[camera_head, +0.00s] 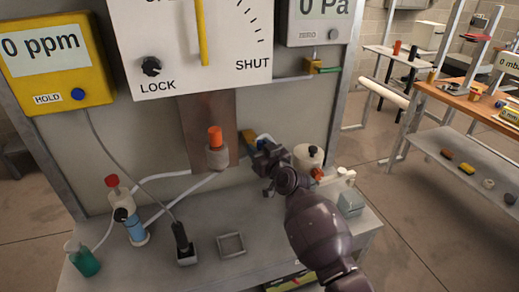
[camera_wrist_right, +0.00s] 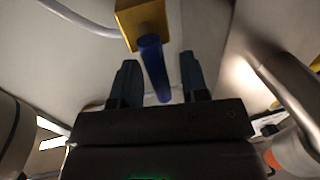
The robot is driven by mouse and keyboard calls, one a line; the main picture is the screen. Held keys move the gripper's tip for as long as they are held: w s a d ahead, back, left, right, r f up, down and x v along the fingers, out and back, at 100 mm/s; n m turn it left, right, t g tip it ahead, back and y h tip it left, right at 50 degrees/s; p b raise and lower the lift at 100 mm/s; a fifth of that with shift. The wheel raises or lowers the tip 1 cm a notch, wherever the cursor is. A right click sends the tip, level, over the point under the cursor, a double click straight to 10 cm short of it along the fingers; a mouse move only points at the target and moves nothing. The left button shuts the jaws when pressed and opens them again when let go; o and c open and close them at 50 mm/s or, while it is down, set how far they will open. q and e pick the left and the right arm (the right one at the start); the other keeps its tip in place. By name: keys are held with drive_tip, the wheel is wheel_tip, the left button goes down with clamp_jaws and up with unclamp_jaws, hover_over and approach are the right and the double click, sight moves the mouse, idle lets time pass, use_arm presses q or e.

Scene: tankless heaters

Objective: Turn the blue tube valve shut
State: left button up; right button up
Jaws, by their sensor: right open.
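The blue tube valve shows in the right wrist view as a blue handle (camera_wrist_right: 154,68) sticking out from a yellow block (camera_wrist_right: 139,20). In the head view a bit of the blue handle (camera_head: 264,138) shows beside the yellow block (camera_head: 247,136) on the panel, partly hidden by my right gripper (camera_head: 262,165). My right gripper is open, with its two dark fingers one on each side of the blue handle in the wrist view. The handle looks closer to the left finger, with gaps visible on both sides. My left gripper is not in view.
A white dial board (camera_head: 190,45) with a yellow needle and LOCK and SHUT labels hangs above. An orange-capped fitting (camera_head: 216,148) stands left of the gripper. A white bottle (camera_head: 309,157) and a jug (camera_head: 345,185) stand right of it. A small square frame (camera_head: 231,245) lies on the bench.

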clamp_jaws()
